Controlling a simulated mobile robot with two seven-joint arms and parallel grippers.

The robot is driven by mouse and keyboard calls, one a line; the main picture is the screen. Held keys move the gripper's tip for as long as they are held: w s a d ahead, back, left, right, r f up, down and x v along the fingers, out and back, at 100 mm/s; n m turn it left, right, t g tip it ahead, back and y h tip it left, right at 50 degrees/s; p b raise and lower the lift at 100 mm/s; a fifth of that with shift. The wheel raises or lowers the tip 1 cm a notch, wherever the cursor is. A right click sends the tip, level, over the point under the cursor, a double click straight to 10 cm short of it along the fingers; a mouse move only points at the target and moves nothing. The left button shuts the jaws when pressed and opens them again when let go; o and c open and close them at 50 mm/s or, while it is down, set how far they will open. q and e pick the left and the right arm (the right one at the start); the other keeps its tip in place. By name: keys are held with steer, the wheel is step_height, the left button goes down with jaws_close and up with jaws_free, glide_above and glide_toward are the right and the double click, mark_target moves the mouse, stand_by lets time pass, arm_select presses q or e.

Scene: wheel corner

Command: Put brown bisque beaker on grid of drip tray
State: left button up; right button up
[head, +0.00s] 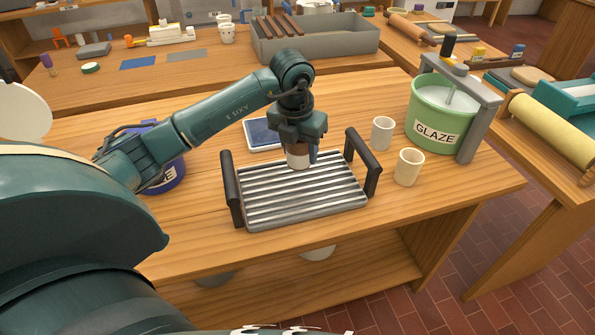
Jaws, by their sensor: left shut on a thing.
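The brown bisque beaker (298,158) is upright in my left gripper (299,146), brown above with a paler lower part. The fingers partly hide it. My left gripper points straight down and is shut on the beaker. The beaker is over the back middle part of the ribbed metal grid (300,195). I cannot tell whether its base touches the bars. The drip tray (310,214) is grey, with a black upright handle at its left and right ends. My right gripper is not in view.
Two cream beakers (408,167) (382,133) stand right of the tray, near a green glaze bucket (440,112) in a grey stand. A blue glaze tub (164,172) is at left, partly behind my arm. A blue-topped tile (262,134) lies behind the tray.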

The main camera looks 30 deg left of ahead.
arm_select(q)
step_height(320, 180, down, 6)
steer(key=shift+r, duration=0.15)
stand_by(0.3)
steer(key=shift+f, duration=0.2)
steer(key=o, duration=1.1)
steer(key=shift+c, duration=0.2)
